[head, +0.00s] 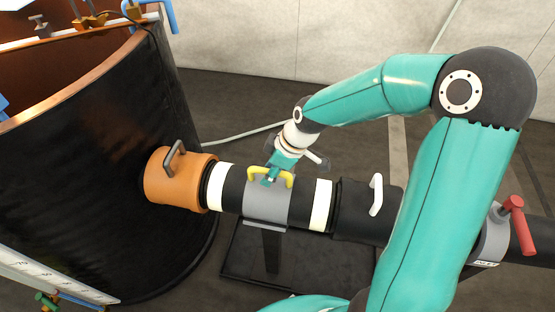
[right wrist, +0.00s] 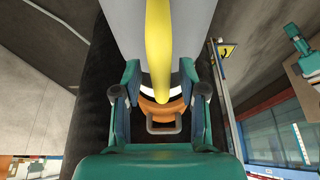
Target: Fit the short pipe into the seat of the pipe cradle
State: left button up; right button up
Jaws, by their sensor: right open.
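The short pipe (head: 303,203) is black with a cream band near each end. It lies level between an orange collar (head: 168,180) and a black pipe end with a white handle (head: 376,195). A grey band with a yellow handle (head: 286,178) wraps its middle, right above the post of the pipe cradle (head: 271,250). The cradle's seat is hidden, so I cannot tell how the pipe rests in it. My right gripper (head: 271,177) is at the yellow handle, open. In the right wrist view the yellow handle (right wrist: 158,55) stands between its fingers (right wrist: 160,95). My left gripper is not in view.
A large dark curved tank wall (head: 110,160) with a copper rim stands at the left. A red-handled fitting (head: 513,210) is on the pipe line at the right. A thin pale hose crosses the floor behind the pipe. The floor behind is mostly clear.

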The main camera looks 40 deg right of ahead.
jog(key=v, duration=1.1)
jog(key=shift+r+p, duration=0.25)
jog(key=shift+p, duration=0.05)
jog(key=shift+s+d, duration=0.1)
jog(key=shift+d, duration=0.05)
jog(key=n+g+y+p, duration=0.1)
jog(key=g+p, duration=0.2)
jog(key=g, duration=0.2)
send_over(269, 211)
jog(key=s+a, duration=0.2)
jog(key=s, duration=0.1)
notch_tip(269, 211, down, 13)
jog(key=s+a+f+m+g+p, duration=0.1)
jog(key=s+a+f+m, duration=0.1)
jog(key=s+a+f, duration=0.3)
jog(key=s+a+f+m+p, duration=0.1)
jog(key=s+a+f+m, duration=0.3)
jog(key=f, duration=0.4)
jog(key=w+m+t, duration=0.1)
jog(key=w+f+m+t, duration=0.1)
jog(key=m, duration=0.1)
jog(key=w+f+m+t, duration=0.1)
jog(key=m, duration=0.1)
jog(key=shift+w+d, duration=0.15)
jog(key=shift+d, duration=0.05)
